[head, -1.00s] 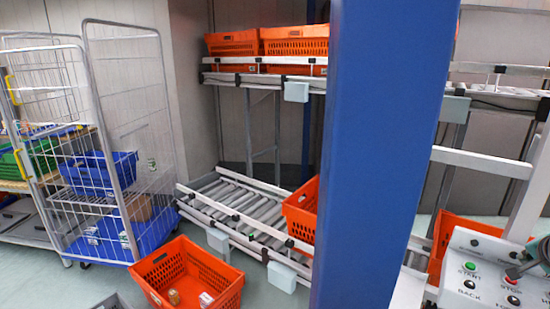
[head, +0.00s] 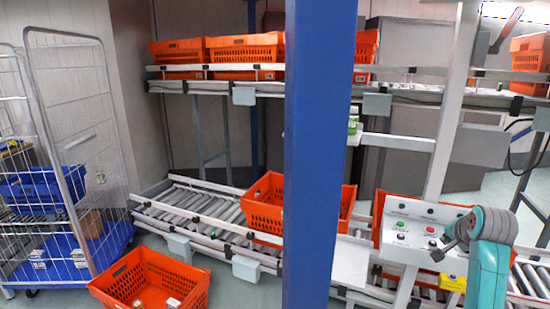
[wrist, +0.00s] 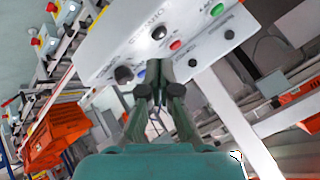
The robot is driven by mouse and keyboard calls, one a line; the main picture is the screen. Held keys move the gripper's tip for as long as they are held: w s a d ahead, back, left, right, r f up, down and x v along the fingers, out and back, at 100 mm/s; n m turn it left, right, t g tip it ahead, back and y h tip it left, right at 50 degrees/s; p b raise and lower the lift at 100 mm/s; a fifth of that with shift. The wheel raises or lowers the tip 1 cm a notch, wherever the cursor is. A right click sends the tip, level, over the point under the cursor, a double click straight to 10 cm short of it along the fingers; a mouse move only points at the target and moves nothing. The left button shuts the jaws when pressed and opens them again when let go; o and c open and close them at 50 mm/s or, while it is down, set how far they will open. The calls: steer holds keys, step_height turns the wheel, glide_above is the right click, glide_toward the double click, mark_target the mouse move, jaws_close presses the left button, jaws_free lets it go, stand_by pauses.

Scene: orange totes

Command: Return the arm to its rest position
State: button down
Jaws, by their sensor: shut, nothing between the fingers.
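My gripper (wrist: 158,90) shows in the wrist view, with its two dark fingers shut and nothing between them. Behind the fingers in that view is a white control panel (wrist: 128,32) with knobs and coloured buttons. I cannot tell whether the fingertips touch the panel. My teal arm (head: 488,262) shows at the lower right of the head view, bent over beside the same panel (head: 410,235).
A blue post (head: 318,160) stands in the middle of the head view. Orange totes sit on the upper rack; another tote (head: 265,212) is on the lower roller conveyor (head: 195,205). A tote (head: 150,285) stands on the floor near a wire cage trolley (head: 70,120).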

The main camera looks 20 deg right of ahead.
steer(key=s+a+f+n+t, duration=0.25)
steer(key=a+f+n, duration=0.25)
steer(key=a+f, duration=1.7)
steer(key=s+a+f+n+t+y, duration=0.1)
steer(key=s+a+f, duration=0.15)
steer(key=a, duration=0.25)
steer(key=s+a+f+n, duration=0.1)
steer(key=s+a+f, duration=0.1)
steer(key=s+a, duration=0.25)
steer(key=s+a+n+t+y, duration=0.2)
steer(key=s+a+n, duration=0.3)
steer(key=s+a, duration=0.95)
steer(key=s+a+r+n+t+y, duration=0.1)
steer(key=s+r+n, duration=0.1)
steer(key=s+r, duration=0.3)
steer(key=s+a+r+n+t+y, duration=0.1)
steer(key=s+r, duration=0.4)
steer(key=s, duration=0.5)
steer(key=shift+s+a+n+y, duration=0.2)
steer(key=shift+a+n+y, duration=0.1)
steer(key=shift+a+n, duration=0.4)
